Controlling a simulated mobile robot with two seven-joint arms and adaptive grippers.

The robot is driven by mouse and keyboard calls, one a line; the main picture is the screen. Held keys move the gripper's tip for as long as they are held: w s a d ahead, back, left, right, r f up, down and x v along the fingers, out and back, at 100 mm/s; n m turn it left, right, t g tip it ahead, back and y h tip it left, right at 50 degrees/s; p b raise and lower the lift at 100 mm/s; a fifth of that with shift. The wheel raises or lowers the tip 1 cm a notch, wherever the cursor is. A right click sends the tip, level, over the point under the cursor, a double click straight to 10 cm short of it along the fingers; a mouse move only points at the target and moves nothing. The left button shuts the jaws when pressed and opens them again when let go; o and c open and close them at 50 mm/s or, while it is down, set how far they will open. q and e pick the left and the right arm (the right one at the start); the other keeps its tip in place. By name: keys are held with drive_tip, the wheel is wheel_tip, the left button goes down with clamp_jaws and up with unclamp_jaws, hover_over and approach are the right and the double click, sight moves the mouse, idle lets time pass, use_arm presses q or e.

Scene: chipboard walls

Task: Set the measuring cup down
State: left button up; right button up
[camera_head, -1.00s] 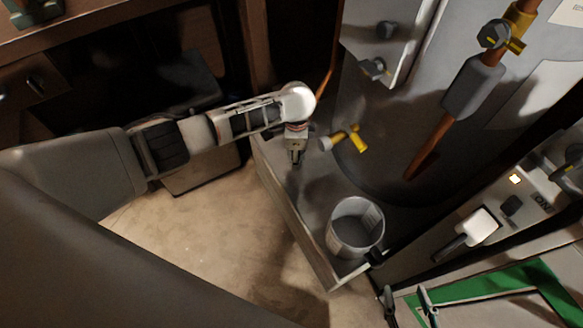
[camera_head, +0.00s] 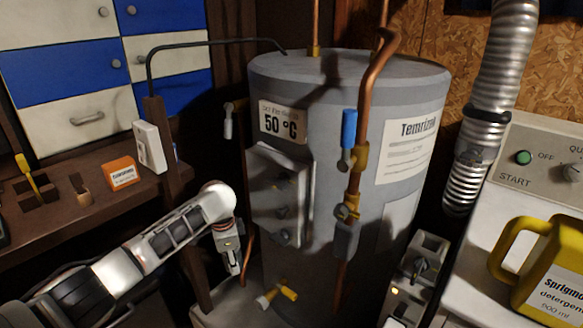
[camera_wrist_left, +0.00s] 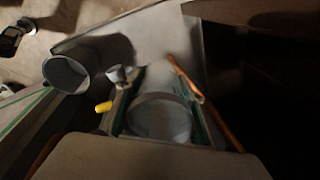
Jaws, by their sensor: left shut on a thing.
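My left gripper (camera_head: 233,262) points down in the head view, beside the left side of the grey tank and left of its yellow drain valve (camera_head: 288,293). In the left wrist view it is shut on a round, clear-looking vessel (camera_wrist_left: 160,118), apparently the measuring cup. Its rim shows between the fingers; its base is hidden, so I cannot tell whether it touches the surface below. A second open grey cylindrical vessel (camera_wrist_left: 66,74) stands on the metal ledge to the left in that view. The held vessel cannot be made out in the head view. My right gripper is not in view.
The tank (camera_head: 330,180) stands on a metal ledge (camera_head: 222,306). A copper pipe (camera_head: 372,80) runs down its front. A wooden bench (camera_head: 90,207) lies left. A yellow detergent jug (camera_head: 550,265) stands on a white machine at right.

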use_arm(q)
drive_tip(key=shift+t, duration=0.5)
drive_tip(key=r+p, duration=0.1)
drive_tip(key=r, duration=0.2)
drive_tip(key=w+r+p, duration=0.1)
drive_tip(key=r, duration=0.3)
drive_tip(key=r+p, duration=0.2)
drive_tip(key=r, duration=0.2)
drive_tip(key=shift+w+r, duration=0.2)
drive_tip(key=shift+w, duration=0.15)
drive_tip(key=shift+w+r, duration=0.1)
drive_tip(key=shift+r, duration=0.5)
drive_tip(key=s+d+r+n+y, duration=0.1)
drive_tip(key=s+r+n, duration=0.15)
drive_tip(key=r, duration=0.35)
drive_tip(key=s+d+r+n, duration=0.2)
drive_tip(key=s+r, duration=0.1)
drive_tip(key=r, duration=0.2)
drive_tip(key=s+a+n+g, duration=0.1)
drive_tip(key=s+a+n, duration=0.3)
drive_tip(key=s, duration=0.7)
drive_tip(key=s+a+n+y, duration=0.1)
drive_tip(key=s+a+n, duration=0.3)
drive_tip(key=s, duration=0.7)
drive_tip(key=shift+f+n+g+y, duration=0.3)
drive_tip(key=shift+f+n+g, duration=0.1)
drive_tip(key=shift+n, duration=0.25)
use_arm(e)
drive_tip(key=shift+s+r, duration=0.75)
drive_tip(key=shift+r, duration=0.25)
